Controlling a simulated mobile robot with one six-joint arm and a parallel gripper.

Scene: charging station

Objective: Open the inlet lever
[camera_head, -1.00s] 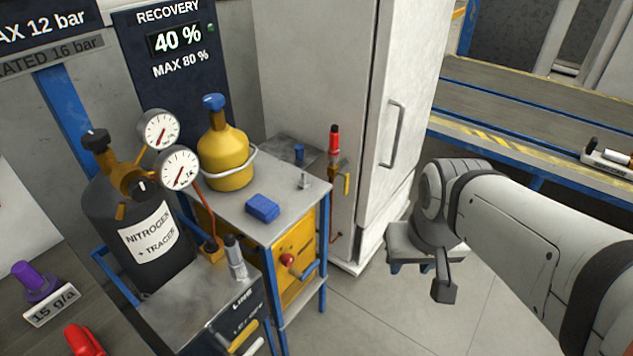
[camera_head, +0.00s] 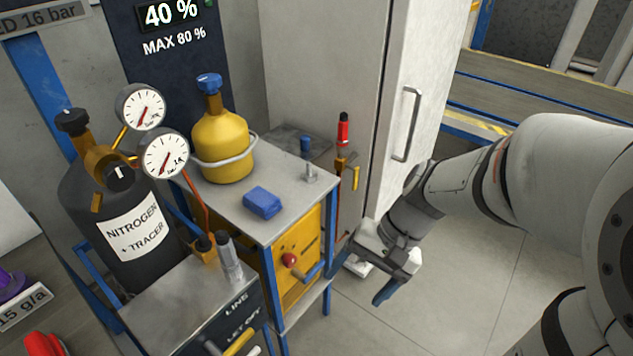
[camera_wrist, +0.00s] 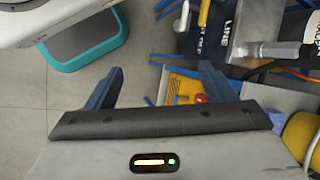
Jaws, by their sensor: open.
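No lever carries a label I can read as inlet. On the yellow unit's front (camera_head: 296,244), a blue-tipped lever (camera_head: 312,272) sits beside a red knob (camera_head: 289,260). The red knob also shows between my fingers in the wrist view (camera_wrist: 181,100). A yellow lever (camera_head: 355,178) hangs on the red-capped fitting (camera_head: 343,130) at the cabinet. Another yellow lever (camera_head: 240,341) is on the line let-off box (camera_head: 215,300). My gripper (camera_head: 366,270) is open and empty, right of the yellow unit and apart from it. Its two dark blue fingers show spread in the wrist view (camera_wrist: 158,84).
A blue block (camera_head: 262,202) and a yellow cylinder (camera_head: 222,145) stand on the unit's top. A black nitrogen cylinder with gauges (camera_head: 125,215) is at left. The tall white cabinet (camera_head: 425,90) stands behind my gripper. Floor (camera_head: 470,290) to the right is clear.

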